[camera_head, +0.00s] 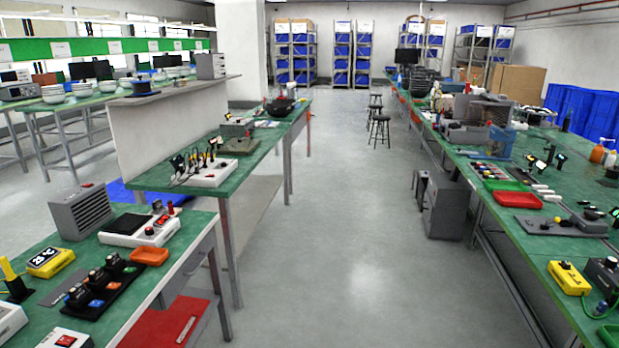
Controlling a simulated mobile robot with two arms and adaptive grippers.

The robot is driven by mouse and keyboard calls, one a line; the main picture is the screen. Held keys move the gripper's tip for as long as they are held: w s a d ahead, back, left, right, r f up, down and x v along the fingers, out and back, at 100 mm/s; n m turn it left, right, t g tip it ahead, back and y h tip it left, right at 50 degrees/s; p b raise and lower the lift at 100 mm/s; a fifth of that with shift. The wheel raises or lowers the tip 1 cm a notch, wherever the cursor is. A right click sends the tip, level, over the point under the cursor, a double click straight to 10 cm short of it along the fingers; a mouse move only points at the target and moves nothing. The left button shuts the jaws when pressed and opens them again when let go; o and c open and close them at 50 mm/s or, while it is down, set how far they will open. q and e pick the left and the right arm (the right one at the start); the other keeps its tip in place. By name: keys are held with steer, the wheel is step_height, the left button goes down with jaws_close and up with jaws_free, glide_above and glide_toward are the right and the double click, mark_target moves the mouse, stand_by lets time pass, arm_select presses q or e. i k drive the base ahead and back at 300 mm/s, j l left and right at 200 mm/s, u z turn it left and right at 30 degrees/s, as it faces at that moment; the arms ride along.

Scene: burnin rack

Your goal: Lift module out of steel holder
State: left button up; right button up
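Neither of my grippers shows in the head view. On the near left bench (185,222), a black strip-shaped rack (97,305) holds several small dark modules (115,262) with coloured faces. A grey flat plate (62,288) lies beside it. I cannot tell for sure which thing is the steel holder or which module belongs to it.
The grey floor aisle (350,230) is clear. A long bench (535,240) runs along the right.

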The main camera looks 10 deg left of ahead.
mark_target(157, 205)
steer(key=i+l+u, duration=0.1)
steer(key=i+u, duration=0.3)
steer(key=i+l+u, duration=0.25)
steer(key=i+u, duration=0.15)
steer(key=i, duration=0.15)
steer(key=i+l+u, duration=0.4)
